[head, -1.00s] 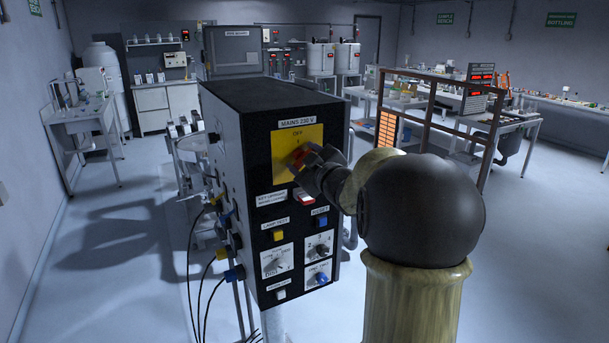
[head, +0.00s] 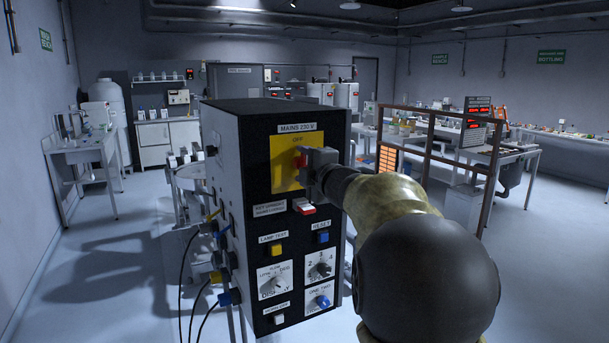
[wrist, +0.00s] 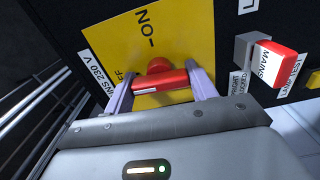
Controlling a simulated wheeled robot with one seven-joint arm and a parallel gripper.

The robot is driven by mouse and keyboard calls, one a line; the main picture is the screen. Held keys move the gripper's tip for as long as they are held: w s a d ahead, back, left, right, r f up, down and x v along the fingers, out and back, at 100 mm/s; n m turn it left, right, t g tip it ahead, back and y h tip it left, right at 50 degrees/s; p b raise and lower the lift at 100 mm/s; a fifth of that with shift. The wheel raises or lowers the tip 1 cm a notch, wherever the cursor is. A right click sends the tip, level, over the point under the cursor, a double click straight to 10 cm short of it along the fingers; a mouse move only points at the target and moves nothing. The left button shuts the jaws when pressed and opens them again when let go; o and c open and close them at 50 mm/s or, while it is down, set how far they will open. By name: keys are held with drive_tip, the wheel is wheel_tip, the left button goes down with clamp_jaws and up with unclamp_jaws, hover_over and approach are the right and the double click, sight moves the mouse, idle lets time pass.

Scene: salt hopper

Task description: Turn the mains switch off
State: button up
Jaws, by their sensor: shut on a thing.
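The mains switch is a red rotary handle (head: 299,158) on a yellow plate (head: 283,177), under the label MAINS 230 V on the front of a black box. My gripper (head: 309,162) is at the plate from the right and hides part of the handle. In the wrist view the red handle (wrist: 160,84) lies between the two fingers of my gripper (wrist: 160,91), which are shut on its ends. The handle's white-marked end is at the left finger, next to the partly hidden OFF lettering. The ON lettering (wrist: 147,22) stands clear of the handle.
Cables (head: 195,285) hang from the box's left side. A brown frame (head: 430,120) stands behind at the right. The floor at left is open.

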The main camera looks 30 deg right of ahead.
drive_tip(key=shift+n, duration=0.4)
drive_tip(key=o, duration=1)
drive_tip(key=s, duration=0.5)
drive_tip(key=s+b, duration=0.1)
drive_tip(key=s, duration=0.5)
drive_tip(key=s+b, duration=0.1)
drive_tip(key=s, duration=0.5)
drive_tip(key=shift+s+d, duration=0.2)
drive_tip(key=shift+d, duration=0.1)
